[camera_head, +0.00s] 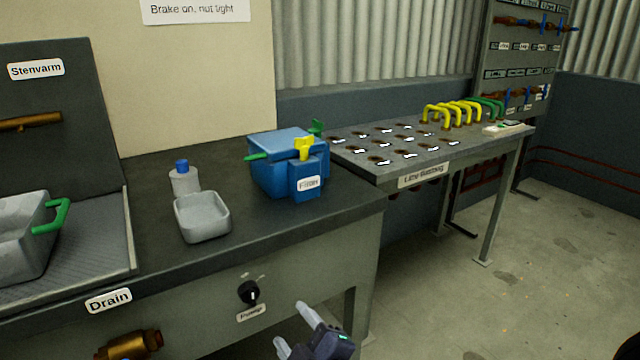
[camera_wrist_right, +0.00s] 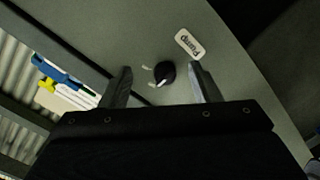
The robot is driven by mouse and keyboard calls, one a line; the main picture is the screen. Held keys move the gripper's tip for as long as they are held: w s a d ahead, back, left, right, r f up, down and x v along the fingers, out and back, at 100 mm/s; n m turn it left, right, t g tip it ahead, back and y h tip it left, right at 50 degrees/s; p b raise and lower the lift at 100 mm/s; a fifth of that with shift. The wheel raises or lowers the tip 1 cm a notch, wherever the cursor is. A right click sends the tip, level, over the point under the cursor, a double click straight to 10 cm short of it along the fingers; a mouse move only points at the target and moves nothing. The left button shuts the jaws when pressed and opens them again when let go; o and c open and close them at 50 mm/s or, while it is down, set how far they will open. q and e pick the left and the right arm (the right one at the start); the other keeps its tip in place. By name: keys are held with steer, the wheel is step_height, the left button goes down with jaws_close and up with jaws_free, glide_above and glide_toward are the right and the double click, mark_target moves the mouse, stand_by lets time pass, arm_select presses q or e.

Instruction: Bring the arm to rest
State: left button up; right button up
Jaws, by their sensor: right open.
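My right gripper (camera_head: 290,325) is low in the head view, in front of the bench's front panel. Its two grey fingers are apart with nothing between them. In the right wrist view the gripper (camera_wrist_right: 160,86) also shows spread fingers. A black pump knob (camera_head: 248,292) sits on the front panel to the left of the gripper. In the wrist view the knob (camera_wrist_right: 164,73) appears between and beyond the fingertips; I cannot tell any contact there. My left gripper does not show.
The dark bench (camera_head: 150,220) holds a blue filter box (camera_head: 270,165), a grey tray (camera_head: 202,218), a bottle (camera_head: 184,182) and a sink basin (camera_head: 25,240). A brass drain valve (camera_head: 128,345) is below. A perforated table (camera_head: 400,150) with yellow handles stands right. Floor (camera_head: 540,270) is open.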

steer(key=s+d+f+m+g+h, duration=0.1)
steer(key=s+d+m+g, duration=0.1)
steer(key=d+m, duration=0.45)
steer(key=s+d+f+m+g+h, duration=0.1)
steer(key=d+m+g, duration=0.25)
steer(key=d, duration=0.55)
steer(key=s+d+m+g+h+p, duration=0.1)
steer(key=s+d+m+g+h, duration=0.2)
steer(key=s+d+m, duration=0.75)
steer(key=s+r+n+p, duration=0.1)
steer(key=s+r+p, duration=0.1)
steer(key=r+p, duration=1.2)
steer(key=s+r+n+p, duration=0.1)
steer(key=r+n+p, duration=0.1)
steer(key=r+p, duration=1.1)
steer(key=shift+s+r+p, duration=0.35)
steer(key=shift+s+p, duration=0.05)
steer(key=shift+p, duration=0.2)
